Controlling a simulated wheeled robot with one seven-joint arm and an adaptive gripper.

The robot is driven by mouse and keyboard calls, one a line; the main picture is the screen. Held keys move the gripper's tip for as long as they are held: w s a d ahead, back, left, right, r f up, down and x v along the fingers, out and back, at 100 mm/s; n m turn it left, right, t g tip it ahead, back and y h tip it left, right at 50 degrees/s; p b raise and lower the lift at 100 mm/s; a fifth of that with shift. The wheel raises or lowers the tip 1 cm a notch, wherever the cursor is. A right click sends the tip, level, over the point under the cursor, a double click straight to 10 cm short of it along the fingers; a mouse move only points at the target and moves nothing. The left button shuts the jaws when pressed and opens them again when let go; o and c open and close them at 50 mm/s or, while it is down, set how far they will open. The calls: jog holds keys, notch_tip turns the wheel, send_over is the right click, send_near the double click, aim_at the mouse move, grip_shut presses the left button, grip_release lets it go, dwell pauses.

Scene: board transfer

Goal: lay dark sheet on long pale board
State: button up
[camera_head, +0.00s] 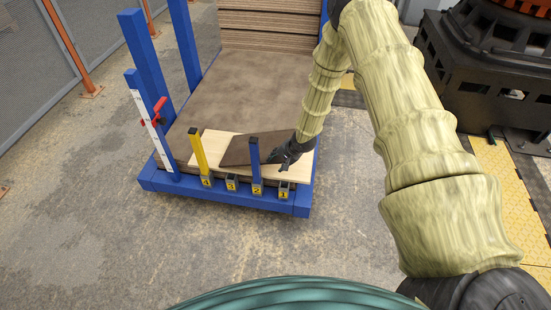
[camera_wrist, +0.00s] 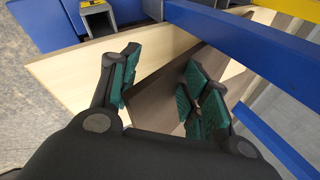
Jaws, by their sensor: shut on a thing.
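The dark sheet (camera_head: 236,152) is a flat brown piece. In the head view it lies over the middle of the long pale board (camera_head: 216,142), slightly askew to it. The board shows at both ends of the sheet. My gripper (camera_head: 287,156) is at the sheet's right end, shut on it. In the wrist view the dark sheet (camera_wrist: 168,83) runs between the two green-padded fingers of my gripper (camera_wrist: 160,88), and the pale board (camera_wrist: 72,72) shows beside it. I cannot tell whether the sheet touches the board all along; the fingers hide part of its edge.
The board lies on a large brown stack (camera_head: 250,80) in a blue frame (camera_head: 230,201). A yellow post (camera_head: 199,156) and a short blue post (camera_head: 255,163) stand at the front edge. Tall blue posts (camera_head: 146,52) stand at left. More boards (camera_head: 268,22) are stacked behind.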

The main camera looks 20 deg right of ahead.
jog(key=shift+s+d+r, duration=0.2)
jog(key=shift+s, duration=0.45)
jog(key=s+p, duration=0.1)
jog(key=s+d+r+p, duration=0.1)
jog(key=shift+s+d+r, duration=0.1)
jog(key=shift+s+d, duration=0.05)
jog(key=shift+s, duration=0.2)
